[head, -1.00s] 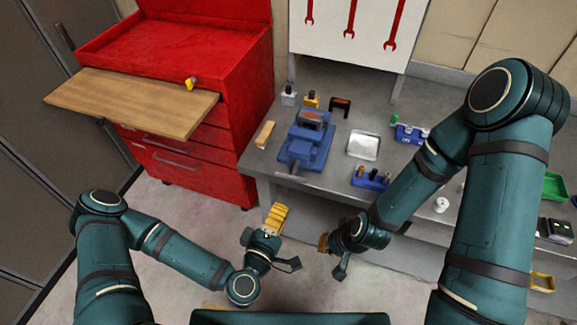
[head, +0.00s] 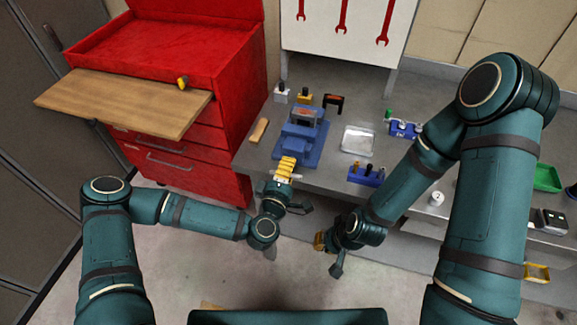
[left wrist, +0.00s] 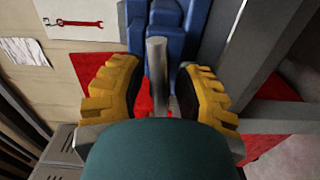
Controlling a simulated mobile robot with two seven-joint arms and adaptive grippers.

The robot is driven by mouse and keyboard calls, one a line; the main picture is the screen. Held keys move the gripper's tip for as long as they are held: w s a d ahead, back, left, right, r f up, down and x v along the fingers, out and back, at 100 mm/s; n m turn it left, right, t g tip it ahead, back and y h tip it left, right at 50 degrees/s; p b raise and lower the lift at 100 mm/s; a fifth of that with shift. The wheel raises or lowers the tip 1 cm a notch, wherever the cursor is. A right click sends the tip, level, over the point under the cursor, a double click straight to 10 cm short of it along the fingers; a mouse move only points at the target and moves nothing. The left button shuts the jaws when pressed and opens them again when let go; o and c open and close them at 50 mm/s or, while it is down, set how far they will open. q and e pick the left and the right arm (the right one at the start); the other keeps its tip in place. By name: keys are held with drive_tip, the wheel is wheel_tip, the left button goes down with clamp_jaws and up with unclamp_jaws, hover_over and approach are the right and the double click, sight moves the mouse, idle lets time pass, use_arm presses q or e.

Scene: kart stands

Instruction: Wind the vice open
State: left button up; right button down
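The blue vice (head: 303,135) stands on the grey bench near its front left corner. In the left wrist view the blue vice body (left wrist: 168,22) is at the top, and its grey handle bar (left wrist: 157,62) points toward my gripper. My left gripper (head: 286,168) is at the vice's front in the head view. Its yellow ridged fingers (left wrist: 158,95) are apart, one on each side of the bar, with gaps visible. My right gripper (head: 322,243) hangs low in front of the bench, away from the vice; its finger opening is not clear.
A red tool cabinet (head: 215,90) with a wooden board stands left of the bench. On the bench are a wooden block (head: 259,130), a metal tray (head: 358,140), a blue holder (head: 366,177) and a black clamp-like piece (head: 333,103).

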use_arm(q)
drive_tip(key=shift+w+d, duration=0.1)
drive_tip(key=shift+w, duration=0.25)
clamp_jaws()
drive_tip(key=shift+m, duration=0.8)
unclamp_jaws()
